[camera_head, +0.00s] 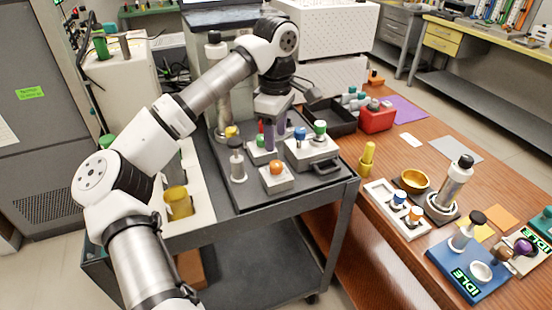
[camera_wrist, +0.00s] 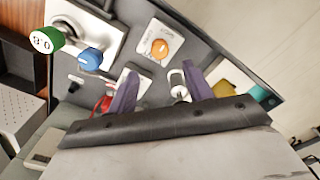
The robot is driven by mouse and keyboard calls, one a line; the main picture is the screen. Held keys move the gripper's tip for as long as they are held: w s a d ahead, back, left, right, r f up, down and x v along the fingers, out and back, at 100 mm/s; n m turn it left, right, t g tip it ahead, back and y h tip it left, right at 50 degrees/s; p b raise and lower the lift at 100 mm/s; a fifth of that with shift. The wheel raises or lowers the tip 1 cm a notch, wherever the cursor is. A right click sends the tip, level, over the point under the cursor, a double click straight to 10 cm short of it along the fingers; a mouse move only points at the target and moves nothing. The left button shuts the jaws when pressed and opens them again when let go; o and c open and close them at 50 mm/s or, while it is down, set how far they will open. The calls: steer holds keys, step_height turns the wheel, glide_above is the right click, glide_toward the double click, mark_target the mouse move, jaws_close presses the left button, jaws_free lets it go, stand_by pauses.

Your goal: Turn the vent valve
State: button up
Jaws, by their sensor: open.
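I see several coloured knobs on the grey cart top, and no readable label shows which is the vent valve. An orange knob (camera_head: 276,167) sits on a small white block; it also shows in the wrist view (camera_wrist: 160,48). A blue knob (camera_head: 300,133) and a green knob (camera_head: 320,128) stand on a larger white block. A red knob (camera_wrist: 104,103) is partly hidden beside my gripper's left finger in the wrist view. My gripper (camera_head: 271,135) points down over the cart, with its purple fingers (camera_wrist: 160,86) apart and nothing visibly held between them.
A silver cylinder with a dark cap (camera_head: 237,160) stands left of the orange knob. A black bin (camera_head: 330,115) and a red box (camera_head: 377,117) lie to the right. The wooden table (camera_head: 345,225) carries a gold bowl (camera_head: 414,181) and IDLE-marked devices (camera_head: 470,268).

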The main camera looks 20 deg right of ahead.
mark_target(276, 164)
step_height(276, 164, down, 8)
steer(key=shift+f+p, duration=0.25)
steer(key=shift+p, duration=0.35)
steer(key=c, duration=1)
